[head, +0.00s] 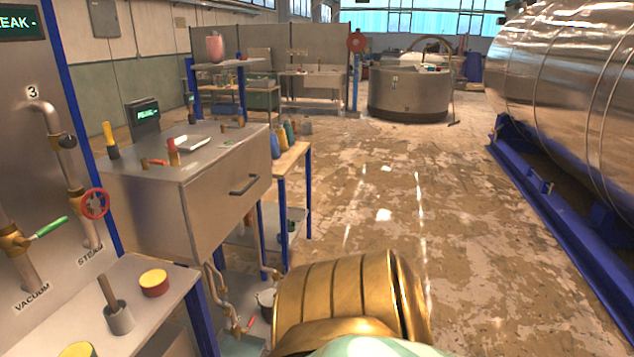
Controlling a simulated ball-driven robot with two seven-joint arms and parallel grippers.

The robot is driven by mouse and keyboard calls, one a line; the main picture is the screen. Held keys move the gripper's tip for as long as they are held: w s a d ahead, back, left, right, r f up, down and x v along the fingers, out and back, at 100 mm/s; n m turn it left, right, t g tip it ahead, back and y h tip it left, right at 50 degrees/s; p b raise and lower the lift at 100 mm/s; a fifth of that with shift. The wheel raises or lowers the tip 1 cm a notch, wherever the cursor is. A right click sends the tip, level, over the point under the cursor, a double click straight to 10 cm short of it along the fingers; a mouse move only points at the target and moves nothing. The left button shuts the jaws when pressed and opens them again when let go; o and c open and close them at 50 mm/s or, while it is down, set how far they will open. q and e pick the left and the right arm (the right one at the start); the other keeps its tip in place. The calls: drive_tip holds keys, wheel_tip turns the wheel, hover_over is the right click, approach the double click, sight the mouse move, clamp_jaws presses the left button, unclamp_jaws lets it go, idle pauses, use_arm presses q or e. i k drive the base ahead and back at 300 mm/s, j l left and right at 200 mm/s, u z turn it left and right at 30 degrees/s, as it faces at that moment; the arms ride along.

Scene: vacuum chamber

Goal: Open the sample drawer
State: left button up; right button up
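A grey metal box with a flat front face (228,210) stands at left centre in the head view, and it looks like the sample drawer. Its dark bar handle (243,185) is on the front face, which faces right toward the open floor. The front looks flush with the box, and no gap shows. Neither of my grippers is in view, and nothing touches the handle.
A bench (180,290) with a red-and-yellow cap (154,283) stands at near left, below a panel with valves (94,204). A small table (292,160) with bottles stands behind the box. A large tank (575,90) on blue rails is at right. The floor (440,240) between is clear.

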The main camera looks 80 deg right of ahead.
sight(217, 199)
drive_tip(key=z, duration=2.2)
drive_tip(key=i+l, duration=0.15)
